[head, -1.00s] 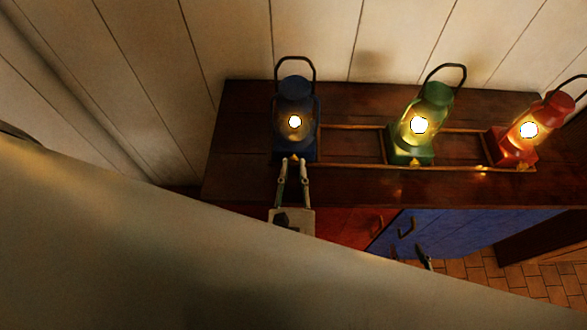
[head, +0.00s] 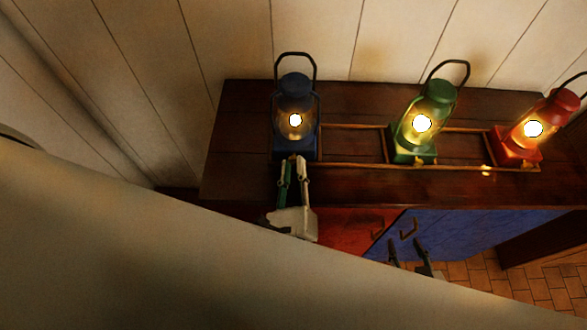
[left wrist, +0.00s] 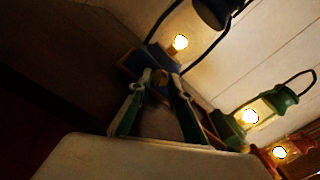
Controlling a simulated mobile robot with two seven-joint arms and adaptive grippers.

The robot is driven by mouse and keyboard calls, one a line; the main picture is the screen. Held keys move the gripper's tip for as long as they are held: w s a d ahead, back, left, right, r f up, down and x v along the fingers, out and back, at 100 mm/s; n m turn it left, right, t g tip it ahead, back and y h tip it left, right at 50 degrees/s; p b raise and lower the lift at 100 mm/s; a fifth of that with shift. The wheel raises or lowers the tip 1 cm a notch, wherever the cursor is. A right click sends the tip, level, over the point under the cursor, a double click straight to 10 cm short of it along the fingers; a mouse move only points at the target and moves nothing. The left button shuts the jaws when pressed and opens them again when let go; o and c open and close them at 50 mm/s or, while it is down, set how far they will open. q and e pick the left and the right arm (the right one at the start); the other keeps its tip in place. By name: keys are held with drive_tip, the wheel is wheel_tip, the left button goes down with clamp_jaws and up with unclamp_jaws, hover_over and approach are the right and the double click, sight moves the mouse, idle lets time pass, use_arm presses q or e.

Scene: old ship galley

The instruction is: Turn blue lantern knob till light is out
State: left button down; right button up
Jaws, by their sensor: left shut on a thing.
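The blue lantern (head: 294,105) stands upright at the left end of the dark wooden counter, and its light is lit. It also shows in the left wrist view (left wrist: 181,62), tilted. My left gripper (head: 293,160) is at the front of its base, shut on the small brass-coloured knob (left wrist: 160,76). In the left wrist view the fingertips sit on either side of the knob, and the gripper is rolled relative to the lantern. The fingers mostly hide the knob in the head view. My right gripper (head: 408,246) is low before the blue cupboard door, fingers apart and empty.
A lit green lantern (head: 424,125) and a lit red lantern (head: 530,130) stand to the right on the counter (head: 350,187), with thin wooden rails between. A plank wall rises close behind. My pale arm covers the lower left of the head view.

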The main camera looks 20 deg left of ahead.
use_arm(q)
drive_tip(key=shift+f, duration=0.1)
drive_tip(key=c, duration=1.8)
unclamp_jaws()
drive_tip(key=shift+c, duration=0.2)
wheel_tip(320, 180, up, 10)
drive_tip(key=shift+r, duration=0.1)
